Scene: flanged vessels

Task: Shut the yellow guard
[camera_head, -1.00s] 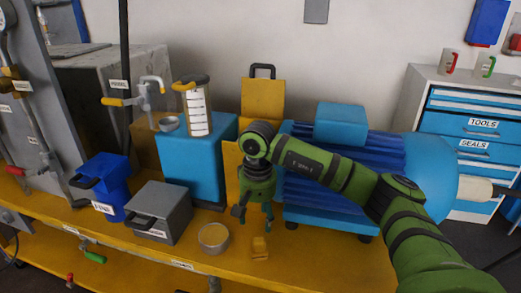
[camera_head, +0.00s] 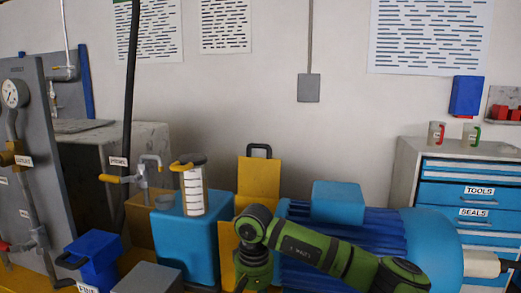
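The yellow guard (camera_head: 259,180) is an upright plate with a black handle on top, between the blue pump block and the blue ribbed motor. More yellow plate shows below it, partly behind my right arm. My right arm comes in from the right, across the front of the motor. Its green wrist is in front of the lower yellow plate, and the handle is well above it. The fingers of my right gripper are cut off by the bottom edge, so their opening is hidden. My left gripper is not in view.
The blue motor (camera_head: 350,215) stands right. A blue bin (camera_head: 95,258) and a grey box (camera_head: 148,279) are front left. The wall above the guard is clear.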

